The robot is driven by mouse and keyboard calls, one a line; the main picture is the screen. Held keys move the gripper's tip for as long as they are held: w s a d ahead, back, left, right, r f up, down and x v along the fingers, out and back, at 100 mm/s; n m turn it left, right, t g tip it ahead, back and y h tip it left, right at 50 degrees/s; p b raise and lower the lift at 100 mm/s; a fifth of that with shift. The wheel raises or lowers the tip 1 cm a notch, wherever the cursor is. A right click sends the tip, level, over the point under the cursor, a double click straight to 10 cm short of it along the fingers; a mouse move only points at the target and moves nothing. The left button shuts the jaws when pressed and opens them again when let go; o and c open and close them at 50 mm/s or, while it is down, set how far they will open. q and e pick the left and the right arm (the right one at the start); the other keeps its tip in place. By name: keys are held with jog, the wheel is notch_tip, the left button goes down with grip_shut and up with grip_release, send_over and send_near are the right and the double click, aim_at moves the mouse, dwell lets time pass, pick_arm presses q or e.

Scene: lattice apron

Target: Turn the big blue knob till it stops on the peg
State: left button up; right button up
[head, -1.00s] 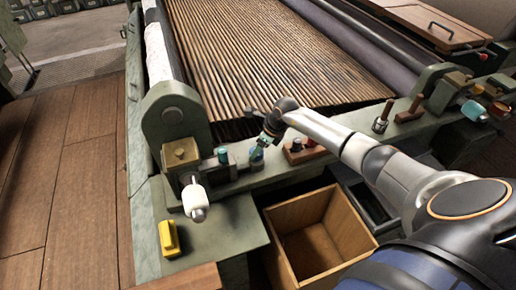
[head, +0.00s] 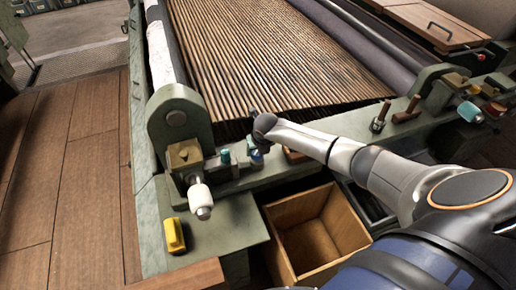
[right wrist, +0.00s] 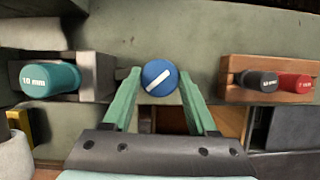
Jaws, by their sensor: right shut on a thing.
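The big blue knob (right wrist: 160,77) shows in the right wrist view as a round blue face with a white line. The line slants from lower left to upper right. My right gripper (right wrist: 160,80) has its two green fingers on either side of the knob and is shut on it. In the head view the knob (head: 257,159) is a small blue patch on the green rail, partly hidden by my right wrist. I cannot make out the peg in either view. My left gripper is in neither view.
An open wooden box (head: 316,230) lies below the rail. A yellow object (head: 174,235) rests at the front left.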

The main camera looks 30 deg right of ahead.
jog(key=m+h+b, duration=0.1)
jog(key=m, duration=0.2)
jog(key=shift+w+a+f+m+g, duration=0.1)
jog(key=shift+m+g, duration=0.2)
jog(key=m+g+h+b, duration=0.1)
jog(key=m+b, duration=0.1)
jog(key=m, duration=0.1)
jog(key=shift+m, duration=0.4)
jog(key=m+b, duration=0.2)
jog(key=m+g+h+b, duration=0.1)
jog(key=m, duration=0.1)
jog(key=shift+w+a+f+g+b, duration=0.1)
jog(key=shift+w+g+b, duration=0.05)
jog(key=shift+g+b, duration=0.2)
jog(key=m+b, duration=0.1)
jog(key=m, duration=0.1)
jog(key=m+g+b, duration=0.1)
jog(key=m+b, duration=0.1)
jog(key=shift+w+g, duration=0.1)
jog(key=shift+g, duration=0.15)
jog(key=shift+m+b, duration=0.35)
jog(key=shift+m, duration=0.15)
jog(key=shift+m+g, duration=0.3)
jog(key=shift+r, duration=0.2)
